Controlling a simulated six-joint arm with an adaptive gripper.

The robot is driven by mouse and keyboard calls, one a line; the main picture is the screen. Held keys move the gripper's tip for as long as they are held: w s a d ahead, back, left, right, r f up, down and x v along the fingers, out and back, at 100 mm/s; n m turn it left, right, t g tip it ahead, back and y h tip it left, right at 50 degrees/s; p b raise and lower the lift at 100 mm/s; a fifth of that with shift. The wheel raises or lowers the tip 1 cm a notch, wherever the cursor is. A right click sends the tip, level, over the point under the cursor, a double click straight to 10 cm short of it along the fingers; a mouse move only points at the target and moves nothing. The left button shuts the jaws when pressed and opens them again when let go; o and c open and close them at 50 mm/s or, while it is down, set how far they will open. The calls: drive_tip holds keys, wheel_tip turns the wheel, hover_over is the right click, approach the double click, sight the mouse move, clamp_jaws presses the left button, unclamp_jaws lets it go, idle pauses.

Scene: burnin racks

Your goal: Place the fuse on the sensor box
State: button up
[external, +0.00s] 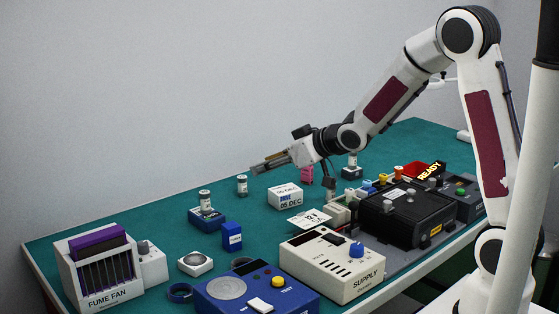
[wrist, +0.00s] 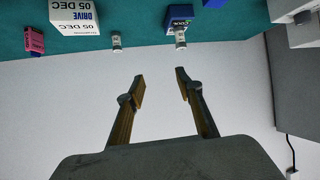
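My gripper (external: 262,166) is open and empty, held level above the far side of the table and pointing left. Its two fingers show apart in the wrist view (wrist: 161,78). A small white fuse-like cylinder with metal ends (external: 242,185) stands alone on the green table below and left of my fingertips; it also shows in the wrist view (wrist: 116,42). A similar cylinder (external: 205,200) stands on a low blue box (external: 208,220), and another (external: 352,160) on a dark box (external: 352,173). No legible label tells which box is the sensor box.
The white drive box (external: 284,197) and a pink block (external: 307,174) stand right of the lone cylinder. A blue block (external: 232,236), fume fan unit (external: 103,270), supply unit (external: 332,264) and black case (external: 405,214) fill the front and right. The far left tabletop is clear.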

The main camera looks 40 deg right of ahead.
drive_tip(key=s+d+r+m+g+h, duration=0.1)
drive_tip(key=s+d+r+h, duration=0.2)
drive_tip(key=s, duration=0.6)
drive_tip(key=s+d+r+m+g, duration=0.1)
drive_tip(key=s+d+r+g, duration=0.1)
drive_tip(key=s+d+r, duration=0.45)
drive_tip(key=s+f+g, duration=0.1)
drive_tip(key=s+f, duration=0.1)
drive_tip(key=s, duration=0.9)
drive_tip(key=s+a+f+m+g, duration=0.1)
drive_tip(key=s+g, duration=0.1)
drive_tip(key=s, duration=0.9)
drive_tip(key=shift+s+f, duration=0.2)
drive_tip(key=shift+f, duration=0.15)
